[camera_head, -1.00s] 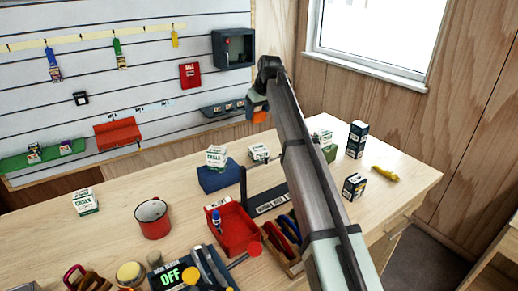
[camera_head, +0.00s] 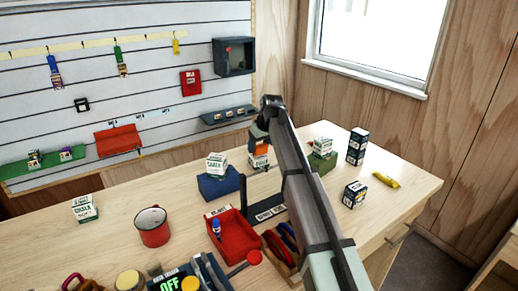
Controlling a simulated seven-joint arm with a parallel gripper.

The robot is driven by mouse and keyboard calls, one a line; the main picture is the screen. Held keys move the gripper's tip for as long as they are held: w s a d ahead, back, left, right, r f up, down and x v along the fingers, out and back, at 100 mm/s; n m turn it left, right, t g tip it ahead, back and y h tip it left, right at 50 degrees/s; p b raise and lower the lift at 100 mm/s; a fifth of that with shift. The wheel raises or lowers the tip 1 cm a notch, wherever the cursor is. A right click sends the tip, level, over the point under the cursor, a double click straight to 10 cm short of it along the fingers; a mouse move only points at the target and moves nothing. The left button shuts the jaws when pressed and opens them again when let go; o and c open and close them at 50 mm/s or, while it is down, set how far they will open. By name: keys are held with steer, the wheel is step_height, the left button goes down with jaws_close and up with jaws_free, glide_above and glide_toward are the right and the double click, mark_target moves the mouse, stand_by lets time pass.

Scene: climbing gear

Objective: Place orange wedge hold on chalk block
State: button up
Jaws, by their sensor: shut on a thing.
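The orange wedge hold (camera_head: 260,146) shows as an orange patch beneath my gripper (camera_head: 257,137), behind the upper end of my arm. My gripper is shut on it; the fingertips are mostly hidden. A white chalk block (camera_head: 258,162) stands on the table directly below the orange hold in the picture. Hold and block look very close or touching; I cannot tell which. Other white chalk blocks show: one on a blue block (camera_head: 216,165), one on a green block (camera_head: 322,146), and one on the table at left (camera_head: 84,208).
A red mug (camera_head: 152,228), a red tray (camera_head: 236,240) and a dark upright bracket (camera_head: 264,212) stand nearer. Dark boxes (camera_head: 357,147) and (camera_head: 354,195) and a yellow item (camera_head: 386,180) lie at right. The slatted wall panel (camera_head: 160,60) is behind. Bare table shows between mug and left chalk block.

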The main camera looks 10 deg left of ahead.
steer(key=shift+f, duration=0.65)
steer(key=shift+f, duration=0.15)
steer(key=o, duration=1.1)
steer(key=v, duration=1.2)
